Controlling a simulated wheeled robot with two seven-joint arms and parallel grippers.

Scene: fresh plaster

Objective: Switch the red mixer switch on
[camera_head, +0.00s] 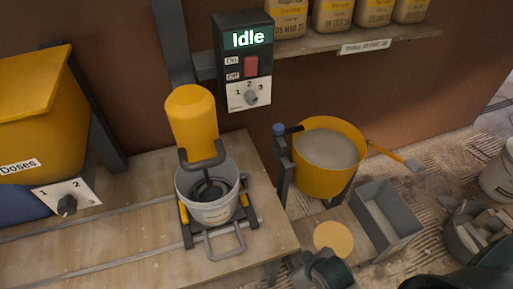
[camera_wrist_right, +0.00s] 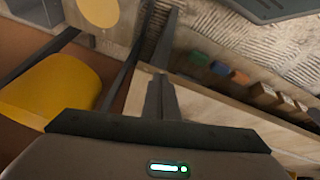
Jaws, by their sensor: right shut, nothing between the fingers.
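The red mixer switch (camera_head: 251,66) is on a dark control box on the wall, beside small On and Off labels. The display (camera_head: 248,38) above it reads "Idle". Below it is a grey dial (camera_head: 250,96) marked 1, 2, 3. The yellow mixer (camera_head: 192,115) stands over a white bucket (camera_head: 207,200) on the bench. My right gripper (camera_head: 318,268) is low at the bottom edge, well below and right of the switch, touching nothing I can see. In the wrist view its fingers (camera_wrist_right: 160,95) are together and empty. My left gripper is not in view.
A yellow tub (camera_head: 325,165) on a stand and a grey trough (camera_head: 388,215) are right of the bench (camera_head: 150,245). A shelf (camera_head: 340,42) with several containers is right of the control box. A yellow dose bin (camera_head: 35,110) is at left.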

